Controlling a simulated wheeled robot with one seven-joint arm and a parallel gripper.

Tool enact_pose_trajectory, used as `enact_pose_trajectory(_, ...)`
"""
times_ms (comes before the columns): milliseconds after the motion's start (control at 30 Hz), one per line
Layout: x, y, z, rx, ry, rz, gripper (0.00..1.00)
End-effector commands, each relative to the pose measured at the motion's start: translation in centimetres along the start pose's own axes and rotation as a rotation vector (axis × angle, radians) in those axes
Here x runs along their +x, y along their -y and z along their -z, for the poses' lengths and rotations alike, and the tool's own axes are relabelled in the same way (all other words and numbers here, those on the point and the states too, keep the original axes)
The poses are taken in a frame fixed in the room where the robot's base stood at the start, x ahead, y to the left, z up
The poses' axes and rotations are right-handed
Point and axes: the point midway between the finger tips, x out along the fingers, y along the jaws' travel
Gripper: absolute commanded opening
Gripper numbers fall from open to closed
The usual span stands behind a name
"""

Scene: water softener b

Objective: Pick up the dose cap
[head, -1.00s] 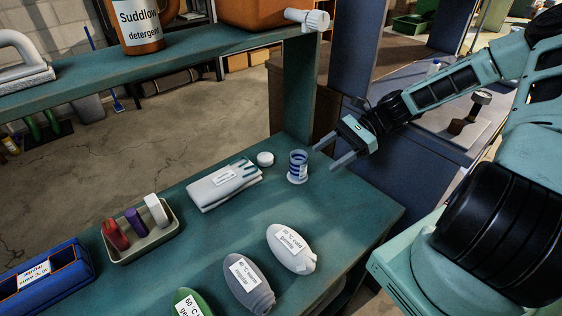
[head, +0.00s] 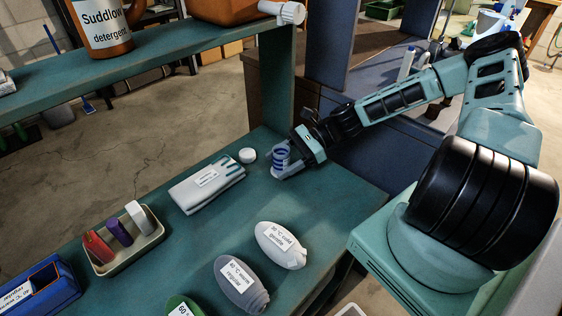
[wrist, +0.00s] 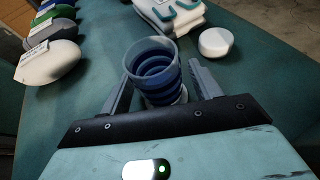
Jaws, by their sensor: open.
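The dose cap, a clear cup with blue bands (head: 281,155), stands upright on the teal bench near its far right end. It also shows in the wrist view (wrist: 154,66), with its open rim facing up. My gripper (head: 284,166) is low at the bench with its fingers on either side of the cup. The cup's base is partly hidden by my gripper.
A white round lid (head: 247,155) and folded gloves (head: 207,185) lie left of the cup. A shelf (head: 180,62) runs above the back edge.

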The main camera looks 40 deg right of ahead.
Motion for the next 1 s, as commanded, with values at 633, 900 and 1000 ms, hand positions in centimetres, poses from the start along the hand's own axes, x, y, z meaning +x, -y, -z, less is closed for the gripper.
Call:
enact_pose_trajectory(633,2.0,0.1,0.0,-0.001,-0.001,0.001,0.14)
enact_pose_trajectory(900,1.9,0.1,-0.2,-0.002,-0.002,0.001,0.14)
enact_pose_trajectory(1000,1.5,0.1,-1.0,-0.004,-0.003,0.001,0.14)
